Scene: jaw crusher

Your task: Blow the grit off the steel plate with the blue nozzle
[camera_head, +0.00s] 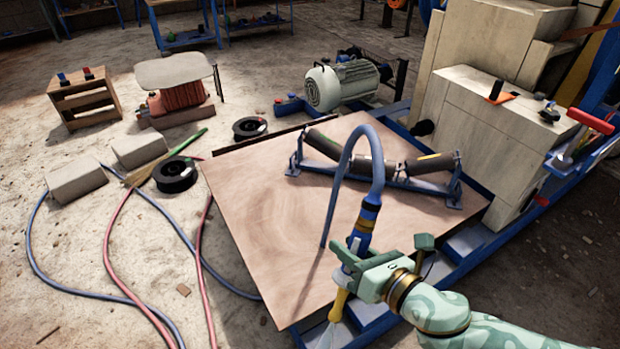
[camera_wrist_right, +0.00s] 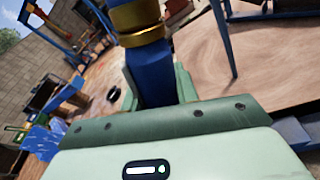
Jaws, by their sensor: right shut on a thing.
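The blue nozzle (camera_head: 361,238) has dark and brass bands and a yellow tip (camera_head: 338,305) pointing down. My right gripper (camera_head: 350,260) is shut on it, near the plate's front right edge. A pale, faint cone shows under the tip, perhaps an air jet. The nozzle also shows in the wrist view (camera_wrist_right: 152,75), between the green fingers. A blue-grey hose (camera_head: 378,165) arcs up from the nozzle and down over the plate. The large plate (camera_head: 265,220) looks brown with lighter swirls; I cannot make out separate grit grains. My left gripper is not in view.
A roller frame (camera_head: 375,170) stands on the plate's back right part. Blue beams (camera_head: 465,242) run along its right side, beside a pale machine block (camera_head: 490,115). Hoses, black reels (camera_head: 175,174) and grey blocks (camera_head: 76,181) lie on the floor at left.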

